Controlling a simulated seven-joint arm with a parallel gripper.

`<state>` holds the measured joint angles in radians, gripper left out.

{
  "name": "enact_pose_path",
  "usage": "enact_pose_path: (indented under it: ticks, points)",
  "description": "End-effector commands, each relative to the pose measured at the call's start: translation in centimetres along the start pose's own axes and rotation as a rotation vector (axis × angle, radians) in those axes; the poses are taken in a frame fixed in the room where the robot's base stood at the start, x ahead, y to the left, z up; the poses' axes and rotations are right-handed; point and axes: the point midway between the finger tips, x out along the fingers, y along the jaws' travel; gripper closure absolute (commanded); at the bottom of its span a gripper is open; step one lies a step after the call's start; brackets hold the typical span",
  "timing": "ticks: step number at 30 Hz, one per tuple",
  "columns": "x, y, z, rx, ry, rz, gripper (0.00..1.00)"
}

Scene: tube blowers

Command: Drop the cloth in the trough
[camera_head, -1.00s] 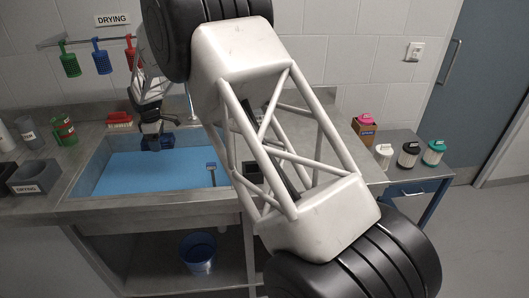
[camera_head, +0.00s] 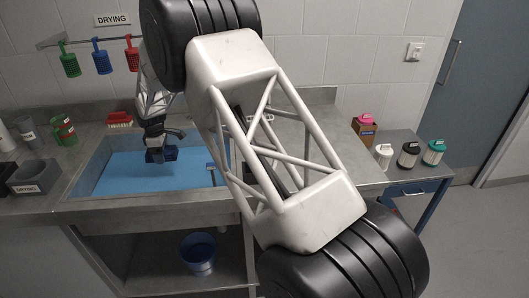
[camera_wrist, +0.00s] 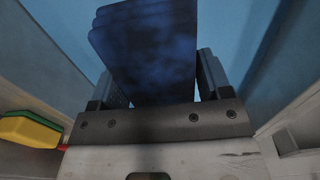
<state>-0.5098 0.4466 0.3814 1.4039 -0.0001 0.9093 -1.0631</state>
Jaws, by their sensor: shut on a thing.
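My gripper (camera_head: 161,152) is over the trough (camera_head: 140,184), a steel basin with a blue bottom or blue water. In the wrist view, my gripper (camera_wrist: 163,85) is shut on a dark blue, mottled, folded cloth (camera_wrist: 150,45). The cloth extends past the fingers, with blue beyond it. In the head view the cloth is too small and dark to tell clearly from the fingers. I cannot tell how far it is above the blue surface.
A blue-headed tool (camera_head: 211,168) leans at the trough's right side, partly behind my arm. A red brush (camera_head: 120,119) is on the back left edge. A grey bin (camera_head: 36,175) stands left. Hanging holders (camera_head: 101,60) are on the wall rail. A blue bucket (camera_head: 198,253) sits below.

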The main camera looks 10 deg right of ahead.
Motion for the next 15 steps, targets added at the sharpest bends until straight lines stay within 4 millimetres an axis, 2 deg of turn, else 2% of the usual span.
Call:
enact_pose_path:
  ticks: [10, 11, 15]
  points:
    - [0.2, 0.0, 0.0, 0.0, 0.0, 0.0, 0.54]
    - [0.2, 0.0, 0.0, 0.0, 0.0, 0.0, 0.27]
    - [0.2, 0.0, 0.0, 0.0, 0.0, 0.0, 0.06]
